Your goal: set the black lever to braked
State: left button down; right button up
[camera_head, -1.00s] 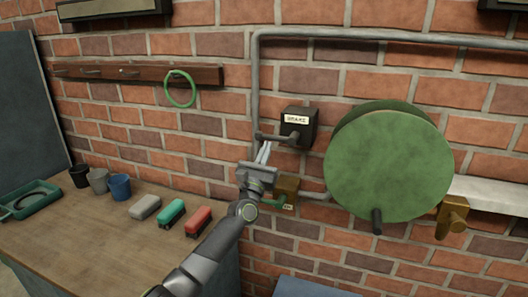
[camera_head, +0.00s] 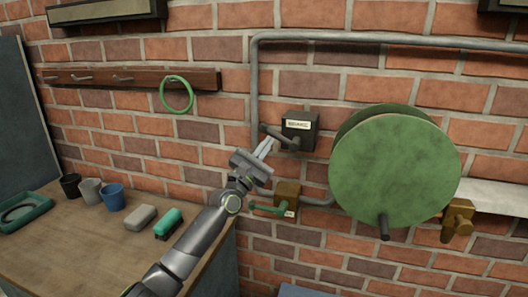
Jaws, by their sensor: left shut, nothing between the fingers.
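The black lever (camera_head: 280,136) sticks out to the left from a black box (camera_head: 300,128) on the brick wall, its left end tilted up. The box has a white label whose small letters I cannot read surely. My left gripper (camera_head: 267,145) is shut and empty. Its fingertips are just below the lever, near its left end; I cannot tell whether they touch it. My right gripper is not in view.
Below the box is a brass box (camera_head: 288,196) with a green lever (camera_head: 266,208). A large green drum (camera_head: 394,172) stands to the right. A grey pipe (camera_head: 254,85) runs beside the black box.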

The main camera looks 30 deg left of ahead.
aim_at(269, 133)
pick_arm(q)
jog(key=shift+d+r+m+g+h, duration=0.1)
jog(key=shift+r+m+g+h, duration=0.25)
jog(key=shift+m, duration=0.4)
jog(key=shift+r+m+g+h, duration=0.25)
jog(key=shift+m+h, duration=0.25)
jog(key=shift+m, duration=0.3)
jog(key=shift+d+r+m+g+h, duration=0.1)
jog(key=shift+r+m+g+h, duration=0.1)
jog(key=shift+r+m+h, duration=0.4)
jog(key=m, duration=0.1)
jog(key=r+m+g, duration=0.1)
jog(key=m+h+p, duration=0.1)
jog(key=shift+w+d+r+m+g, duration=0.1)
jog(key=shift+d+r+m+g, duration=0.15)
jog(key=shift+d+m+g, duration=0.1)
jog(key=shift+w+d+r+m+g+h+p, duration=0.1)
jog(key=shift+d+r+m+g+p, duration=0.35)
jog(key=shift+m+p, duration=0.4)
jog(key=shift+w+d+r+m+g+h+p, duration=0.1)
jog(key=shift+d+r+m+g+p, duration=0.15)
jog(key=shift+m+g+p, duration=0.45)
jog(key=shift+w+d+r+m+g+h+p, duration=0.1)
jog(key=shift+d+r+m+g+p, duration=0.2)
jog(key=shift+m+p, duration=0.7)
jog(key=shift+f, duration=0.1)
